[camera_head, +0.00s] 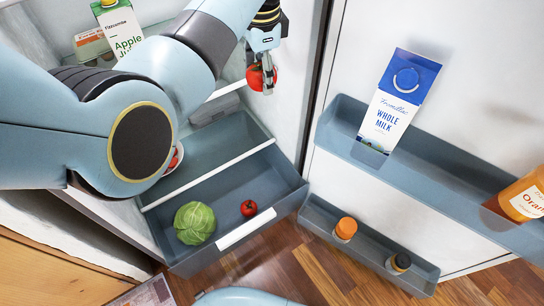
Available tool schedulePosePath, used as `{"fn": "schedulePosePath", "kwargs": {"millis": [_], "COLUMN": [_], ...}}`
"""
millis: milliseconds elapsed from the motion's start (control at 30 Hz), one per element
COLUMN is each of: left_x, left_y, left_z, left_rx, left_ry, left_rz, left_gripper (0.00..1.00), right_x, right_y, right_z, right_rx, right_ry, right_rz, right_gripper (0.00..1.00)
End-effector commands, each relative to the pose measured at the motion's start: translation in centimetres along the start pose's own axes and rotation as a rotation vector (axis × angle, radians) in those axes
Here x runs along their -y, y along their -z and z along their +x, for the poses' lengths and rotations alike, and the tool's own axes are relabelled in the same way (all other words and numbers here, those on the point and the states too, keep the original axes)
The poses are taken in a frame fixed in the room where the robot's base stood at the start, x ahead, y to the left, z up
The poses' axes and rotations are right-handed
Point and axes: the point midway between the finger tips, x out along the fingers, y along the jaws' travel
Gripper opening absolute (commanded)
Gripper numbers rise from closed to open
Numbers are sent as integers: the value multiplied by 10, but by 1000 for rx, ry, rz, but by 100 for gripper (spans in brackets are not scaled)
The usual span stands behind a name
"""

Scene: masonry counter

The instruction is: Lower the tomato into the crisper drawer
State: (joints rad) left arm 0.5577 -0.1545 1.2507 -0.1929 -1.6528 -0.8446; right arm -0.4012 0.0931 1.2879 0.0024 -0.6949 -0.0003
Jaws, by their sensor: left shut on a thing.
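My left gripper (266,82) is shut on a red, round tomato (255,78), partly hidden by the fingers. It holds the tomato up inside the fridge, above and beyond the back of the crisper drawer. The blue-grey crisper drawer (275,180) is pulled out below, with a white handle strip on its front. A green cabbage (195,223) and a smaller red tomato with a green stem (249,208) lie in its front part. A pale bar crosses the drawer behind them. My right gripper is not in view.
My left arm hides much of the fridge's left side. An apple juice carton (118,27) stands at the upper left. The open door's bins hold a whole milk carton (396,105), an orange bottle (525,197) and two capped bottles. The drawer's right front is free.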

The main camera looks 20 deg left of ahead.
Motion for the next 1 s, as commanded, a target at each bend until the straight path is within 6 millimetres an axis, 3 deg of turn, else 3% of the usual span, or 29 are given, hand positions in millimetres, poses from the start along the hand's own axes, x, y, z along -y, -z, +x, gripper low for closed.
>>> {"fn": "schedulePosePath", "kwargs": {"millis": [33, 300, 400, 533, 800, 1000], "left_x": [-5, -20, -26, -30, -34, -37], "left_y": [1, 9, 10, 12, 13, 12], "left_z": [41, 161, 196, 226, 247, 275], "left_rx": [6, 10, 12, 14, 13, 15], "left_ry": [-8, -15, -18, -20, -20, -23], "left_rz": [-1, -11, -13, -16, -18, -18], "left_gripper": [24, 24, 24, 24, 24, 24], "right_x": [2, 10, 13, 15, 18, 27], "right_y": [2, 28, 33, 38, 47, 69], "right_z": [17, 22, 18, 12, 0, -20], "right_rx": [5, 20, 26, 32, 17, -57], "right_ry": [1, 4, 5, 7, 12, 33], "right_rz": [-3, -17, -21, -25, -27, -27], "right_gripper": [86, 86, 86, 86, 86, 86]}}
